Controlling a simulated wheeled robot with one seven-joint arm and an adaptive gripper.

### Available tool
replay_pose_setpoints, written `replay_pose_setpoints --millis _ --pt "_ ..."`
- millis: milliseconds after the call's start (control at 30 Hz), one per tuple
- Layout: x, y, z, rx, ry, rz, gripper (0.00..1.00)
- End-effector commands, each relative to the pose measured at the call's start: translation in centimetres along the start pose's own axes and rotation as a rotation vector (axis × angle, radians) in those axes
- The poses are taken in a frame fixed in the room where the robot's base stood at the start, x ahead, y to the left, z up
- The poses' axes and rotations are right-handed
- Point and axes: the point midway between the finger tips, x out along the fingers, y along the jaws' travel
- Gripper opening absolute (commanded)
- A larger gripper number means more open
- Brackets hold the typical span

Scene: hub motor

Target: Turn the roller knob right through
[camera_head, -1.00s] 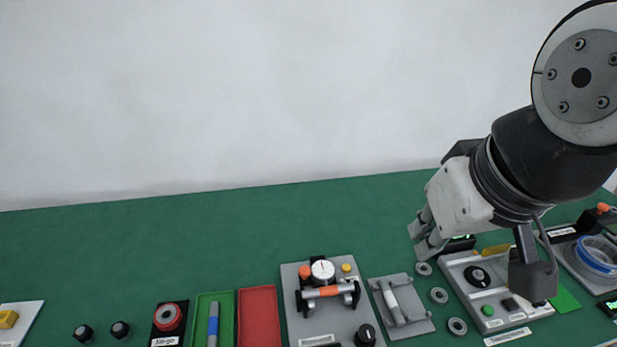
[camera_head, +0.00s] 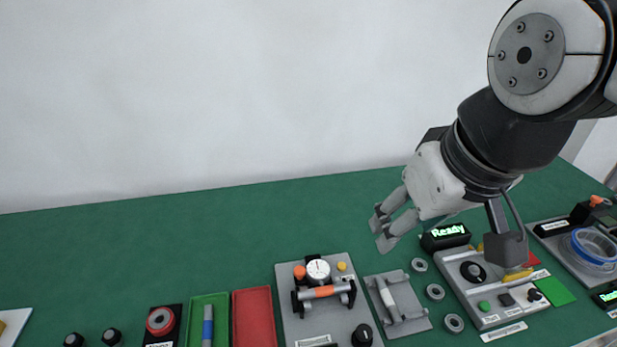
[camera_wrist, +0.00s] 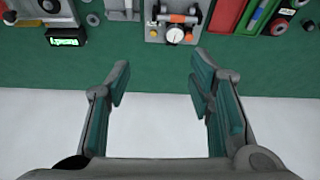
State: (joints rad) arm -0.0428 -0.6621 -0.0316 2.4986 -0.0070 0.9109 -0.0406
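A grey roller station (camera_head: 335,262) lies at the bottom centre of the head view. It carries a roller with an orange band (camera_head: 320,292), a white dial gauge (camera_head: 318,271) and a black round knob (camera_head: 363,335) near its front edge. The label beside the knob is too small to read. My gripper (camera_head: 380,230) is above the table, behind and to the right of the station, touching nothing. In the wrist view my gripper (camera_wrist: 160,82) is open with nothing between its fingers. The station (camera_wrist: 152,34) shows there beyond the fingertips, at the top; I cannot make out the black knob.
A grey fixture with a light bar (camera_head: 407,321) and several metal rings (camera_head: 435,292) sit right of the station. Further right are a "Ready" display (camera_head: 446,236) and a control panel (camera_head: 487,319). Red (camera_head: 254,318) and green (camera_head: 195,310) trays lie left. The rear table is clear.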

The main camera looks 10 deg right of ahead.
Motion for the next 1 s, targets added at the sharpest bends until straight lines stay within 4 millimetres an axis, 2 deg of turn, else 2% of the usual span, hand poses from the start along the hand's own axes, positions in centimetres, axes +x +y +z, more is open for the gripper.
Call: replay_pose_setpoints --millis 200,500,767,1000 --pt "2.9 -0.8 -1.4 -0.108 -0.127 -0.046 0.48" --pt "7.6 -2.1 -2.4 -0.261 -0.293 -0.08 0.48" --pt "12.2 -3.1 -2.2 -0.399 -0.437 -0.084 0.48" --pt "16.6 -3.8 -1.2 -0.532 -0.567 -0.066 0.48"
